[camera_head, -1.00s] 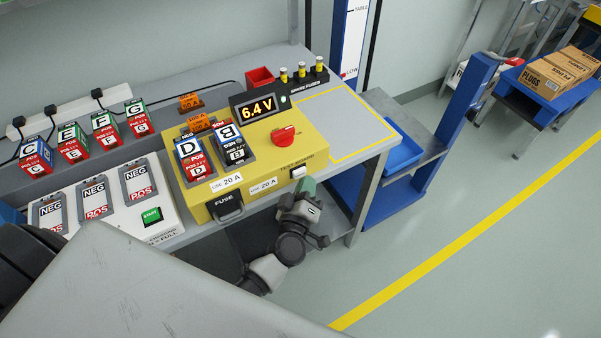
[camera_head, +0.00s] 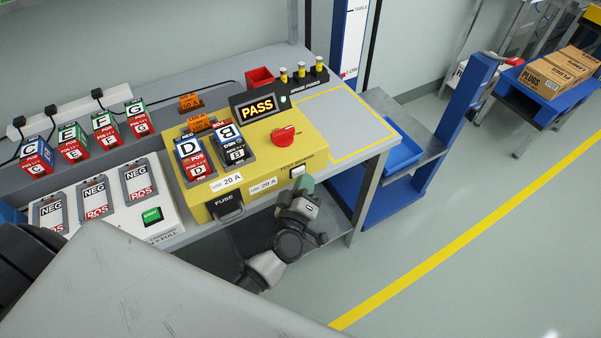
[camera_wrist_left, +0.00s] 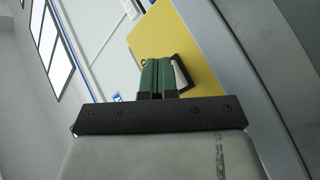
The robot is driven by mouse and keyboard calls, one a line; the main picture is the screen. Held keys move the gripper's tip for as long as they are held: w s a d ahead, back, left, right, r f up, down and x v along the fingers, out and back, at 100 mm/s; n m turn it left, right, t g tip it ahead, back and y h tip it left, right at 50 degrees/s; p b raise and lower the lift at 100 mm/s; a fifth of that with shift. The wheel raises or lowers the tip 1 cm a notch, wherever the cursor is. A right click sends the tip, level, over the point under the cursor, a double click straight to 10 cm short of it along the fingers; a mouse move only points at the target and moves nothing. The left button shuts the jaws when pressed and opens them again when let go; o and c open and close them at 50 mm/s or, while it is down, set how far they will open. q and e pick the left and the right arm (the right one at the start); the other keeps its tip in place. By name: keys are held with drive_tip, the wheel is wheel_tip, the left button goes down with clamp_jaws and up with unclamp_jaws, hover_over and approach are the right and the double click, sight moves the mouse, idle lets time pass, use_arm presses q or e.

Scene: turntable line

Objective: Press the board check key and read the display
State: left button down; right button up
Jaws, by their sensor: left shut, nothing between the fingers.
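The yellow tester box (camera_head: 256,174) stands on the bench, and its black display (camera_head: 257,107) reads "PASS". The white check key (camera_head: 297,170) is on the box's front right edge, under a small label that is hard to read. My left gripper (camera_head: 307,184) has green fingertips, is shut and empty, and is just in front of and right of the key. In the left wrist view the shut green fingers (camera_wrist_left: 158,76) overlap the side of the dark-framed key (camera_wrist_left: 183,76); I cannot tell whether they touch it. My right gripper is not in view.
Battery blocks D and B (camera_head: 193,158) sit on the box beside a red knob (camera_head: 284,135). A black FUSE handle (camera_head: 228,206) juts from its front. A yellow-outlined area (camera_head: 345,118) on the right is clear.

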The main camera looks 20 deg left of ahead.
use_arm(q)
drive_tip(key=shift+s+d, duration=0.55)
drive_tip(key=shift+d, duration=0.15)
drive_tip(key=s+d, duration=0.1)
drive_tip(key=d, duration=0.1)
drive_tip(key=s+d+p, duration=0.1)
drive_tip(key=s+d, duration=0.1)
idle(0.4)
idle(0.7)
